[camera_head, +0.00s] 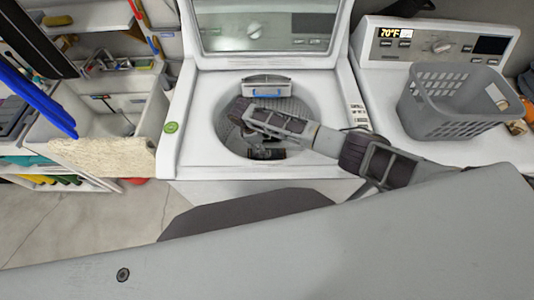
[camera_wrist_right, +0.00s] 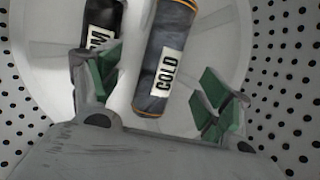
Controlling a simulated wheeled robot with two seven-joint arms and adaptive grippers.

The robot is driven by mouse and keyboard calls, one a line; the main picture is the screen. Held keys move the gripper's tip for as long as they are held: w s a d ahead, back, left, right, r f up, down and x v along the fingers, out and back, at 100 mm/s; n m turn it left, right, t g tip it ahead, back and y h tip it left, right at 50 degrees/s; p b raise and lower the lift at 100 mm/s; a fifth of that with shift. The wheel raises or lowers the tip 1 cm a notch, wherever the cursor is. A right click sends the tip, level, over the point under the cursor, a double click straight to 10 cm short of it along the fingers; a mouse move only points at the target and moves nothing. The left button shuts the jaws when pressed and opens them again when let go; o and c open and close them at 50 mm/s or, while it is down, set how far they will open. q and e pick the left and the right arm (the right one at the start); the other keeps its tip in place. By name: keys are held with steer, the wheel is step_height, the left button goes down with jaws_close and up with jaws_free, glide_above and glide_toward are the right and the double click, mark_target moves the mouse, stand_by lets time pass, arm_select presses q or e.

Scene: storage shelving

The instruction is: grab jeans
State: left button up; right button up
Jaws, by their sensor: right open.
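A dark blue-grey rolled bundle with orange edging and a white "COLD" label, which looks like rolled jeans (camera_wrist_right: 165,60), lies in the washer drum in the right wrist view. A second dark bundle (camera_wrist_right: 101,18) with a partly covered label lies to its left. My right gripper (camera_wrist_right: 162,88) is open, with green-padded fingers on either side of the "COLD" bundle; the left finger overlaps the second bundle. I cannot tell if either finger touches. In the head view my right arm reaches into the open washer (camera_head: 190,135), hiding part of the drum. My left gripper is not in view.
The perforated drum wall (camera_wrist_right: 285,50) surrounds the right gripper closely. The raised washer lid (camera_head: 265,28) stands behind. A grey basket (camera_head: 455,105) sits on the machine at right. A sink (camera_head: 130,105) and a beige cloth (camera_head: 105,152) are at left.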

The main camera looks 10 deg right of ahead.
steer(key=shift+f, duration=0.1)
steer(key=shift+x, duration=2.55)
steer(key=shift+c, duration=0.4)
steer(key=c, duration=1.3)
steer(key=shift+r, duration=0.25)
steer(key=shift+r+p, duration=0.45)
steer(key=shift+r, duration=4.45)
